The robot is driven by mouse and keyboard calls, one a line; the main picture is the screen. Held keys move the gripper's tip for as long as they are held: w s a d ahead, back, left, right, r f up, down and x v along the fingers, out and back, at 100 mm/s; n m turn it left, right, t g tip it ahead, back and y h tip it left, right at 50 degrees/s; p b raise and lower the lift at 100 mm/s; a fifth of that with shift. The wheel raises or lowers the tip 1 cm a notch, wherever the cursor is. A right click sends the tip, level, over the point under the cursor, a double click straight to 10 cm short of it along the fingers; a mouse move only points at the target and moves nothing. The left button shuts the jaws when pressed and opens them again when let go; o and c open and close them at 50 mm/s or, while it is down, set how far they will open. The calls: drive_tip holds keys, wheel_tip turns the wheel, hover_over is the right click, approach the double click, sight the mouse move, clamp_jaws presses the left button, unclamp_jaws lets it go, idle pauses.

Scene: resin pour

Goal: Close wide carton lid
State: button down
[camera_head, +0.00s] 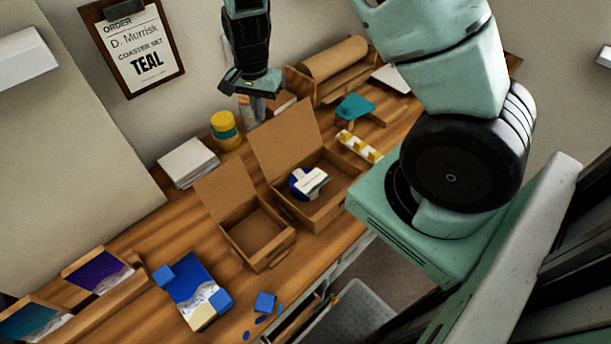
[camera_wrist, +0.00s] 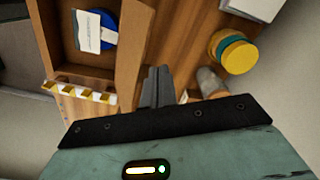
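The wide carton (camera_head: 330,207) stands on the bench with its lid (camera_head: 284,141) raised at the back. A round blue item (camera_head: 297,184) with a white card (camera_head: 313,179) lies inside. In the wrist view, the carton's inside (camera_wrist: 72,50) and the upright lid (camera_wrist: 133,45) show left of my fingers. My gripper (camera_head: 257,103) is above the bench on the wall side of the lid, apart from it as far as I can see. Its two fingers (camera_wrist: 158,75) look shut together with nothing between them.
A smaller open carton (camera_head: 254,236) stands left of the wide one. A yellow-and-teal jar (camera_head: 225,130) and a grey cylinder (camera_wrist: 211,82) stand near my gripper. A yellow-and-white strip (camera_head: 359,147) lies right of the carton. A paper roll (camera_head: 333,60) is at the back.

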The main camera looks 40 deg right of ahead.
drive_tip(key=shift+f+b, duration=1.75)
drive_tip(key=shift+f, duration=1.1)
drive_tip(key=s+b, duration=0.1)
drive_tip(key=s, duration=0.8)
drive_tip(key=shift+s, duration=0.3)
wheel_tip(320, 180, up, 9)
drive_tip(key=p, duration=0.8)
drive_tip(key=shift+p, duration=0.3)
